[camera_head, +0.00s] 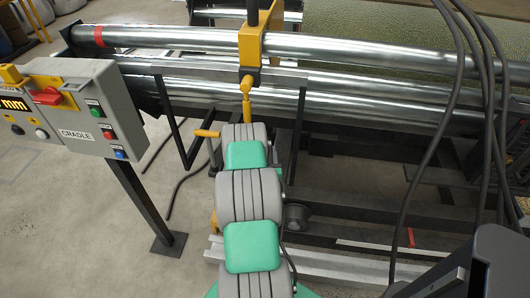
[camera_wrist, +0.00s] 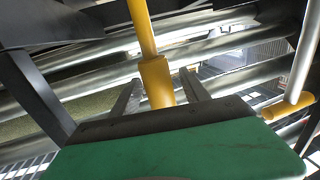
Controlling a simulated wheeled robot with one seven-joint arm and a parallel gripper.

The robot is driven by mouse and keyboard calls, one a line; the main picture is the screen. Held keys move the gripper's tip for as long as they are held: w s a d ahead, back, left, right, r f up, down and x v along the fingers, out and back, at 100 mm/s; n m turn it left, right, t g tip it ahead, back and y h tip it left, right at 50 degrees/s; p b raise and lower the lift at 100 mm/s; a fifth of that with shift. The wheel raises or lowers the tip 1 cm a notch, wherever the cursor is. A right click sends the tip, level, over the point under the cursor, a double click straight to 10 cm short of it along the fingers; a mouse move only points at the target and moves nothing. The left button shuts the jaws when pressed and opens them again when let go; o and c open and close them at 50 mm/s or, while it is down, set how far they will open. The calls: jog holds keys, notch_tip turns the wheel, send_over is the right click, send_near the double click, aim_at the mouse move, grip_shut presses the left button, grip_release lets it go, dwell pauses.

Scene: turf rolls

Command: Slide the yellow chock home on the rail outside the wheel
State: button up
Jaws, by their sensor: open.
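My gripper (camera_wrist: 160,92) is open, with its two dark fingers spread in the wrist view. A yellow lever with a thicker sleeve (camera_wrist: 155,80) shows between the fingers; I cannot tell if it lies between them or beyond. In the head view the lever (camera_head: 246,92) hangs just past the end of my arm, which hides the fingers. A dark wheel (camera_head: 297,216) stands on a pale rail (camera_head: 325,265) right of my arm. A small yellow piece (camera_head: 213,222) shows left of my arm near the rail; it may be the chock, mostly hidden.
A grey control box marked CRADLE (camera_head: 85,108) stands on a post at left. Shiny rollers (camera_head: 350,55) cross the back, with a yellow bracket (camera_head: 262,38). A side yellow handle (camera_head: 207,133) is close to my arm. Dark cables (camera_head: 430,155) hang at right. Floor at lower left is clear.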

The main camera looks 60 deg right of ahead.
jog(key=b+v, duration=0.2)
jog(key=v, duration=0.5)
jog(key=shift+s+a+b, duration=0.15)
jog(key=shift+a+b, duration=0.15)
dwell(0.3)
